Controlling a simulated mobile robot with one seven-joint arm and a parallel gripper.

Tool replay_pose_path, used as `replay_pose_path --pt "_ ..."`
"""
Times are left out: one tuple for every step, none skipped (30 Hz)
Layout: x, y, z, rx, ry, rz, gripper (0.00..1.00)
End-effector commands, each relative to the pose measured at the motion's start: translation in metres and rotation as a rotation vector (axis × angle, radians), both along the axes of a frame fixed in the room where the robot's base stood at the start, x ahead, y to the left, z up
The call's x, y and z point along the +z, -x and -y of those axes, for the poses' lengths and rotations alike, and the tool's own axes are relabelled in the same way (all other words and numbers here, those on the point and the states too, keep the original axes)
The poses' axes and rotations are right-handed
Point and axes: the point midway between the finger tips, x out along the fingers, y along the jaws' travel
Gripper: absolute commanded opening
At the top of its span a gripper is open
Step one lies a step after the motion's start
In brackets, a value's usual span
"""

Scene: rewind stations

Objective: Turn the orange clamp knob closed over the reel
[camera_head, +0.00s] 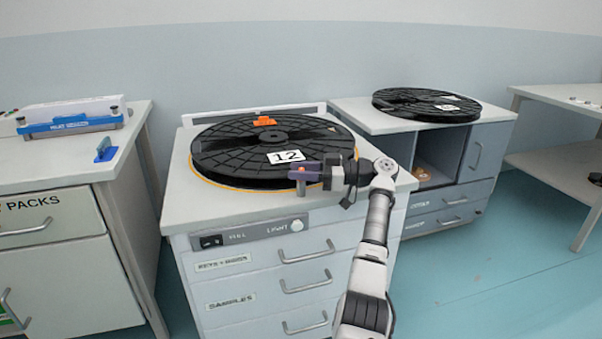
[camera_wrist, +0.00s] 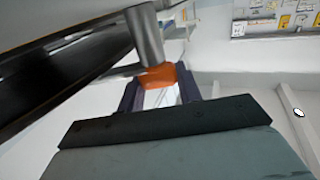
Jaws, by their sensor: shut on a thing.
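A black reel (camera_head: 240,150) marked 12 lies flat on the grey cabinet. My gripper (camera_head: 308,172) is at the reel's front right edge, reaching in from the right. It is shut on an orange clamp knob (camera_wrist: 158,76), which shows between the two dark fingers in the wrist view. A grey metal post (camera_wrist: 145,38) with a short side bar stands just beyond the knob. In the head view only a bit of the knob (camera_head: 298,168) shows, the fingers covering the rest. A second orange piece (camera_head: 264,121) is at the reel's back edge. Whether the held knob overlaps the rim is unclear.
A switch panel (camera_head: 250,234) with a rocker and round button is on the cabinet front below. A second black reel (camera_head: 425,103) lies on the cabinet behind right. A bench (camera_head: 60,175) with a blue-and-white device stands left, across a gap.

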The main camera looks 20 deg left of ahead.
Motion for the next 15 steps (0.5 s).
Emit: replay_pose_path --pt "-0.0008 0.0005 0.0005 0.004 0.001 -0.001 0.0" --pt "-0.0007 0.0005 0.0005 0.005 0.001 -0.001 0.0" --pt "-0.0007 0.0005 0.0004 0.005 0.001 0.0 0.0" --pt "-0.0007 0.0005 0.0004 0.005 0.001 0.0 0.0" --pt "-0.0007 0.0005 0.0004 0.005 0.001 0.0 0.0" --pt "-0.0007 0.0005 0.0004 0.005 0.001 0.0 0.0" --pt "-0.0007 0.0005 0.0003 0.005 0.002 0.001 0.0" --pt "-0.0007 0.0005 0.0003 0.005 0.002 0.001 0.0" --pt "-0.0007 0.0005 0.0003 0.005 0.002 0.001 0.0" --pt "-0.0008 0.0005 0.0003 0.004 0.002 0.001 0.0" --pt "-0.0008 0.0005 0.0003 0.004 0.002 0.001 0.0" --pt "-0.0008 0.0006 0.0003 0.004 0.002 0.001 0.4" --pt "-0.0008 0.0005 0.0002 0.004 0.002 0.001 0.44" --pt "-0.0008 0.0005 0.0002 0.004 0.002 0.001 0.47" --pt "-0.0007 0.0004 0.0002 0.004 0.002 0.001 0.53"
